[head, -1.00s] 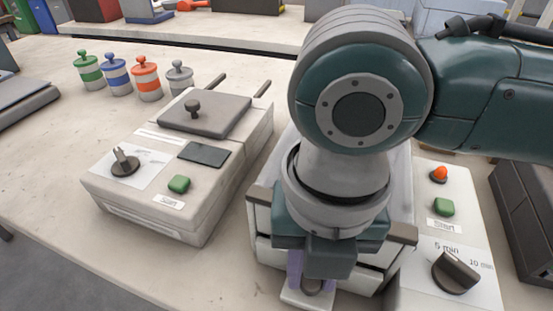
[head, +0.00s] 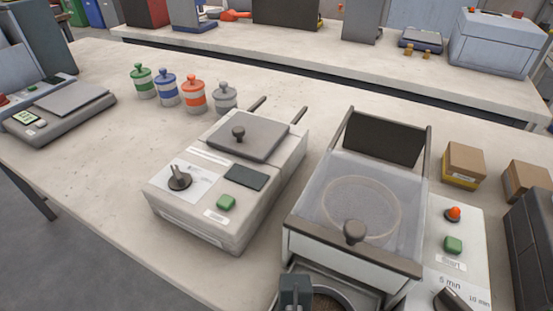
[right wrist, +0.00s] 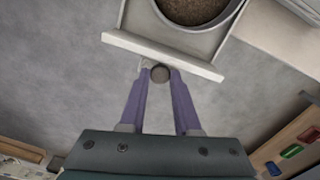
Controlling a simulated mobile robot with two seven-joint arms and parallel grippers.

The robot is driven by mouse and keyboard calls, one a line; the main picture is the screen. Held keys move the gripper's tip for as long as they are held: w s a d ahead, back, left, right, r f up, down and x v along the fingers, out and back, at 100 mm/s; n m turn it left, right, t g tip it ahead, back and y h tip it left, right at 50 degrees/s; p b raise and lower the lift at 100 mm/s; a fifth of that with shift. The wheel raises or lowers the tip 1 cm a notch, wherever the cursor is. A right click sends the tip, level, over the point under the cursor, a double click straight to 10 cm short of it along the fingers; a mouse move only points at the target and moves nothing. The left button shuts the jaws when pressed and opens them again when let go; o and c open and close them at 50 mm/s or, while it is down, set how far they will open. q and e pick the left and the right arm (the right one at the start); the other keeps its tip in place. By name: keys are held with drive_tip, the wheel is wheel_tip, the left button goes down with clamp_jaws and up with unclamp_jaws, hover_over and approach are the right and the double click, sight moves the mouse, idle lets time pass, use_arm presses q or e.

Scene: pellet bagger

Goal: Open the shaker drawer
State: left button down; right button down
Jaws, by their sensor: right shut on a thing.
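The shaker (head: 300,243) is a pale box with a clear lid and a dark lid knob (head: 353,232) in the head view. Its drawer (head: 372,299) is out at the front, with a round pan of dark grains (head: 327,303) inside. In the right wrist view the drawer's white front (right wrist: 120,39) and the pan (right wrist: 195,8) show. My right gripper (right wrist: 161,75) is shut on the drawer's round knob (right wrist: 160,73), one purple finger on each side. In the head view only a dark part of my right arm shows at the bottom edge. My left gripper is not in view.
A bench device with a square lid (head: 222,210) stands left of the shaker. A control panel (head: 468,262) with a green button and dial is on its right. Several coloured jars (head: 194,97) stand behind. The floor (right wrist: 60,90) is clear around the drawer front.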

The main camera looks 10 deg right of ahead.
idle(0.3)
drive_tip(key=c, duration=0.6)
unclamp_jaws()
wheel_tip(320, 180, up, 10)
drive_tip(key=shift+f+p, duration=0.1)
drive_tip(key=shift+p, duration=0.8)
